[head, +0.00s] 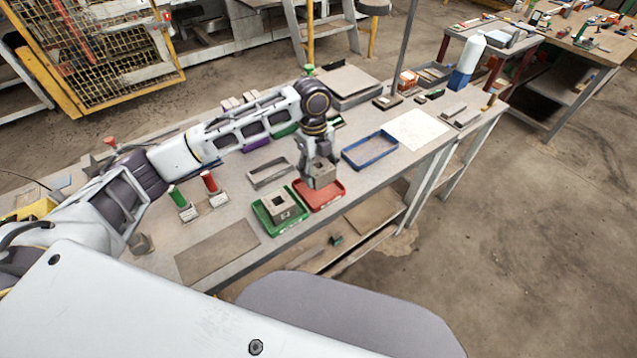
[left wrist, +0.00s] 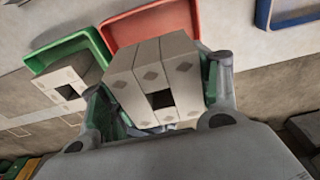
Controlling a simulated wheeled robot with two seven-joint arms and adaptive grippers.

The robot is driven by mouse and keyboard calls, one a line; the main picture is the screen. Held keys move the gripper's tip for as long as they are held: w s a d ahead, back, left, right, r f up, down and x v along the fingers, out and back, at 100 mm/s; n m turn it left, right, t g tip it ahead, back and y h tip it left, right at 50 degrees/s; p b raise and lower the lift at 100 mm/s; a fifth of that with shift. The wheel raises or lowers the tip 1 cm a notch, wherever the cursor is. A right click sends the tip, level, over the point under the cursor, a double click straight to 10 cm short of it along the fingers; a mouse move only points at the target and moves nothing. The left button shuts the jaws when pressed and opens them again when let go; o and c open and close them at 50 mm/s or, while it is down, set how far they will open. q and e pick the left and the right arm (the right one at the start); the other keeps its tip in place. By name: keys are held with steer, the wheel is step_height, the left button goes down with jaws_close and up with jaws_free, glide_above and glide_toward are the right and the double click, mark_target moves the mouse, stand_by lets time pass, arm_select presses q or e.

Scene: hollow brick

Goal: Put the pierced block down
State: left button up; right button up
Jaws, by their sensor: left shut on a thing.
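My left gripper (head: 309,181) is shut on a grey pierced block (head: 322,171) and is at the red tray (head: 333,191). In the left wrist view the block (left wrist: 183,75) sits between the two fingers (left wrist: 160,112), its dark square hole showing, and it covers part of the red tray (left wrist: 120,27). I cannot tell whether the block touches the tray's floor. A second pierced block (head: 280,208) lies in the green tray (head: 268,223) beside the red one; it also shows in the left wrist view (left wrist: 68,88). My right gripper is not in view.
An empty blue tray (head: 370,150) lies to the right of the red tray. A grey frame (head: 269,173) lies behind the green tray. Red-topped (head: 210,182) and green-topped (head: 177,197) posts stand to the left. A pale sheet (head: 417,129) lies flat farther right.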

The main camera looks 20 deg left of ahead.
mark_target(315, 162)
arm_select(q)
steer(key=shift+f, duration=0.15)
steer(key=shift+f, duration=2.5)
steer(key=shift+f, duration=0.15)
steer(key=o, duration=1)
steer(key=shift+c, duration=0.2)
steer(key=r, duration=0.8)
steer(key=w+a+r, duration=0.1)
steer(key=r, duration=0.3)
steer(key=shift+r, duration=0.1)
steer(key=shift+s, duration=0.1)
